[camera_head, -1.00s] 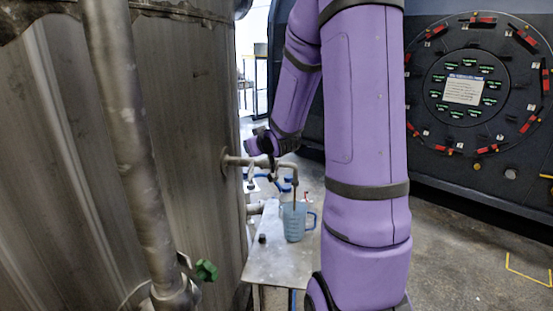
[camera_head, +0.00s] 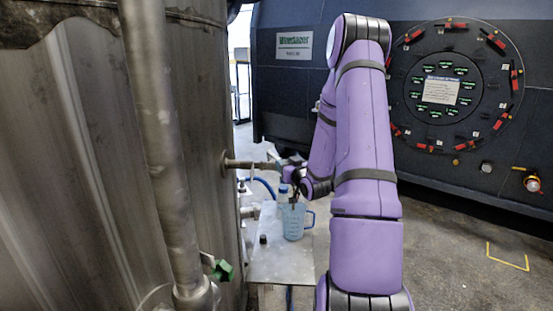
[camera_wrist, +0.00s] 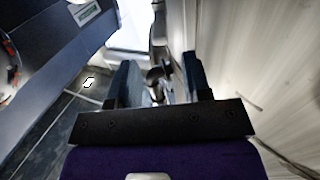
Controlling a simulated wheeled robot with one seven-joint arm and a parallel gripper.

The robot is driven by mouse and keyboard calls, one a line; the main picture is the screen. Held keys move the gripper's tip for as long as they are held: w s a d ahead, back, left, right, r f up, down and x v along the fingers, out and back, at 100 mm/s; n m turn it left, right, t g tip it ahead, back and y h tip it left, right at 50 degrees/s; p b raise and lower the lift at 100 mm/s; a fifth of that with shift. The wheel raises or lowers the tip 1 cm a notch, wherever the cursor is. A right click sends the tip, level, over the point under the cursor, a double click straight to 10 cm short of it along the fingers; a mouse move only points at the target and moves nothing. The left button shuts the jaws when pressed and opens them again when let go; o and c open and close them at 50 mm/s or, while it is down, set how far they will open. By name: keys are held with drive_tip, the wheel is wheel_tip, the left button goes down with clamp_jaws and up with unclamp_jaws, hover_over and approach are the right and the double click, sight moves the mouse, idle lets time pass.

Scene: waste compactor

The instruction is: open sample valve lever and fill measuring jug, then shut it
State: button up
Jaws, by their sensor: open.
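The measuring jug (camera_head: 293,224), translucent blue with a handle on its right, stands upright on a metal shelf (camera_head: 268,268) beside the tank. The sample pipe (camera_head: 245,164) comes out of the tank to the left of the jug and above it. My gripper (camera_head: 288,165) is at the pipe's outer end, above the jug, and my wrist hides much of the valve there. In the wrist view my gripper (camera_wrist: 160,82) is open, with dark metal pipework (camera_wrist: 157,82) showing between its fingers. I cannot tell the valve lever or its position apart, nor whether the jug holds liquid.
The large metal tank (camera_head: 80,170) fills the left, with a vertical pipe (camera_head: 160,140) and a green-handled valve (camera_head: 222,270) in front. A small dark knob (camera_head: 263,239) is on the shelf. The dark compactor wall (camera_head: 290,95) stands behind. Floor is clear at right.

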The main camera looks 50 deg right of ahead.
sight(276, 157)
drive_tip(key=x, duration=0.7)
drive_tip(key=shift+w, duration=0.3)
clamp_jaws()
